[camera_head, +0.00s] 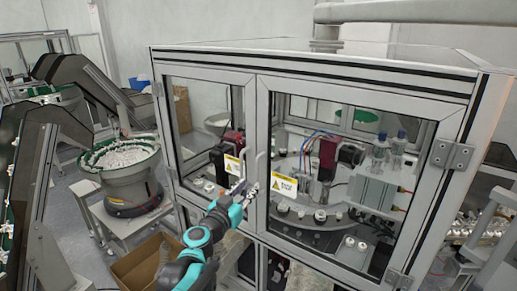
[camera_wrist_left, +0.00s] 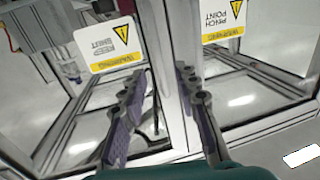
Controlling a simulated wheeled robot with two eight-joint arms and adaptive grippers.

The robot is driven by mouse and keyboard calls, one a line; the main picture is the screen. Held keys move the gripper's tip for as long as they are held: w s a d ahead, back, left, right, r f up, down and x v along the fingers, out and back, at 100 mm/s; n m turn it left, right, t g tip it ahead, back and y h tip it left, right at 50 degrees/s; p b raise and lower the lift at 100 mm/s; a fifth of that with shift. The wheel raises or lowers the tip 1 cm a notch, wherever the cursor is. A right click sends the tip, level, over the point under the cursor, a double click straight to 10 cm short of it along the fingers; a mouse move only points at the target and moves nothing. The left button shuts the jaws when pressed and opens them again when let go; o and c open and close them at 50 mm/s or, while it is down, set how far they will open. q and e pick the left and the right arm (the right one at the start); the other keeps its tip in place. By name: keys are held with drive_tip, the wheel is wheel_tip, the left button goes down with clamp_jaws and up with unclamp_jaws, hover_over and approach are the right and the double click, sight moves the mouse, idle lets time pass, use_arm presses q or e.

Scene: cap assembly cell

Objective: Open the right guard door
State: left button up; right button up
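The right guard door (camera_head: 340,185) is a glazed panel in a light metal frame and looks shut. Its yellow-and-white warning label (camera_head: 284,184) also shows upside down in the left wrist view (camera_wrist_left: 110,44). A slim upright handle (camera_head: 255,172) stands by the door's left edge. My left gripper (camera_head: 246,189) is in front of the seam between the two doors, near the handles. In the left wrist view its fingers (camera_wrist_left: 160,105) are apart, with the metal door frames behind the gap. I cannot tell whether they touch a handle. My right gripper is not in view.
The left guard door (camera_head: 205,135) is beside the right one and also looks shut. Hinges (camera_head: 452,155) are on the right door's outer side. A cardboard box (camera_head: 140,262) stands low at left, near a bowl feeder (camera_head: 130,185) on a stand.

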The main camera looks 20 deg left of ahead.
sight(257, 174)
use_arm(q)
drive_tip(key=w, duration=0.5)
drive_tip(key=w+d+p, duration=0.1)
drive_tip(key=w, duration=0.1)
drive_tip(key=shift+w+r, duration=0.3)
drive_tip(key=shift+r, duration=0.1)
drive_tip(key=shift+s+d+r, duration=0.1)
drive_tip(key=shift+s+d, duration=0.05)
drive_tip(key=shift+d, duration=0.05)
clamp_jaws()
